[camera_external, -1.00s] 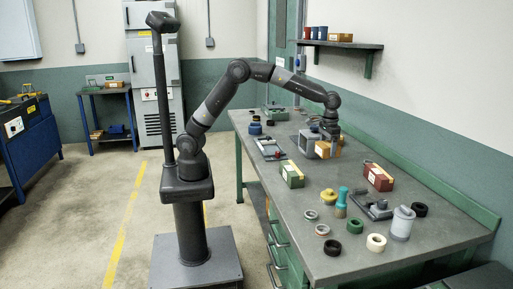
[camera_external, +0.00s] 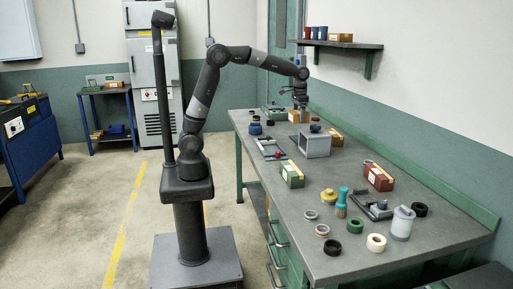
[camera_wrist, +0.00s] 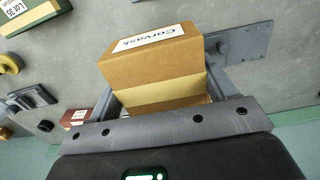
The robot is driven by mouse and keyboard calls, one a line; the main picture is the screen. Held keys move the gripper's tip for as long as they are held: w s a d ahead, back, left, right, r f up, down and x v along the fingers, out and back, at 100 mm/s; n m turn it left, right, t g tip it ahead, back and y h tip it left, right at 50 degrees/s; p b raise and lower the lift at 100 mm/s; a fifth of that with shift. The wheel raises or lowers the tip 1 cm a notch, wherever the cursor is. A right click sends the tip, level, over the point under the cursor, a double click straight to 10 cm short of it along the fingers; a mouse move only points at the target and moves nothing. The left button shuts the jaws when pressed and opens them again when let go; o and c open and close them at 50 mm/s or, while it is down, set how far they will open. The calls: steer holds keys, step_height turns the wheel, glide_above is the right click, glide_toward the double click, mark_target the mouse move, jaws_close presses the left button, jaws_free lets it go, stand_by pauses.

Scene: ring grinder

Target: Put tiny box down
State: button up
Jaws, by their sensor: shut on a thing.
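A small tan box (camera_wrist: 155,65) with a white label reading "Corvask" is between the fingers of my gripper (camera_wrist: 165,80) in the wrist view. My gripper is shut on it. In the external view my gripper (camera_external: 299,103) points down over the far part of the bench (camera_external: 250,185), with the tan box (camera_external: 296,117) under it. I cannot tell whether the box touches the bench top. Another tan box (camera_external: 336,137) is on the bench near the wall.
A grey hollow block (camera_external: 316,146) stands nearer the camera, right of my gripper. A green box (camera_external: 292,174), a red box (camera_external: 378,178) and several rings are farther forward. A wall shelf (camera_external: 340,43) hangs above.

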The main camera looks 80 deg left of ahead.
steer(key=shift+a, duration=0.35)
steer(key=d+f, duration=0.4)
steer(key=d, duration=0.7)
steer(key=d+f, duration=0.3)
steer(key=d, duration=0.9)
glide_above(319, 164)
step_height(319, 164, down, 7)
steer(key=shift+w+f, duration=0.15)
steer(key=shift+f, duration=1.95)
steer(key=shift+f, duration=0.1)
